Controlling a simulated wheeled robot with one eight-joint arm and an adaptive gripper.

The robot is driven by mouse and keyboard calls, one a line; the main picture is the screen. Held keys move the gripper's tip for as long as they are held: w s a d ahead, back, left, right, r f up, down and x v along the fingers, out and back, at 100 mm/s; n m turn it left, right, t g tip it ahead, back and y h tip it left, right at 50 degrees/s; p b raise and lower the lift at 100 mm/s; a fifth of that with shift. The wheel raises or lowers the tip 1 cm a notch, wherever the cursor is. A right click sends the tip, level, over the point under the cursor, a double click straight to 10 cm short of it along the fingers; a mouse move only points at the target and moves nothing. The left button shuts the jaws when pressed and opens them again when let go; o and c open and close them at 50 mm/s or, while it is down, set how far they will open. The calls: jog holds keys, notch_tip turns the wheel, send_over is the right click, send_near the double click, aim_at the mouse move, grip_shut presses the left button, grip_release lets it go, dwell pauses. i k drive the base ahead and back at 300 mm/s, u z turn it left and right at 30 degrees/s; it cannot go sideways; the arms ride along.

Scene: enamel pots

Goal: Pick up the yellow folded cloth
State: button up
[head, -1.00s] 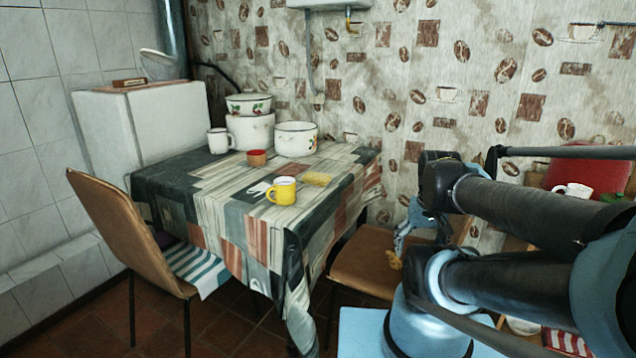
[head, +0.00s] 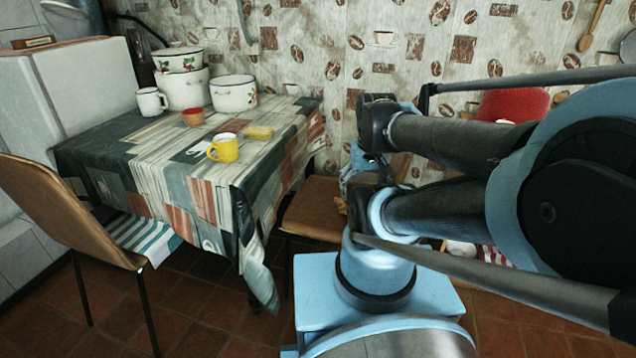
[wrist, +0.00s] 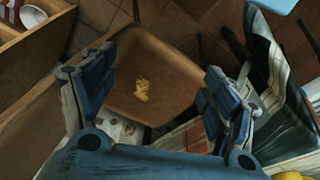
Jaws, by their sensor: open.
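In the head view my gripper is mostly hidden behind my arm, to the right of the table and apart from the folded piece.
White pots (head: 233,93), a white mug (head: 151,101) and a red bowl (head: 193,117) stand farther back on the table (head: 130,150). One brown chair (head: 70,215) stands left; another seat (head: 312,222) is at the table's right. A wooden shelf (wrist: 35,45) is at the wrist view's upper left.

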aim_at(257, 132)
jog(key=u, duration=0.4)
jog(key=k, duration=0.45)
jog(key=u, duration=0.85)
jog(key=k, duration=0.75)
jog(key=i, duration=1.6)
jog(key=u, duration=0.25)
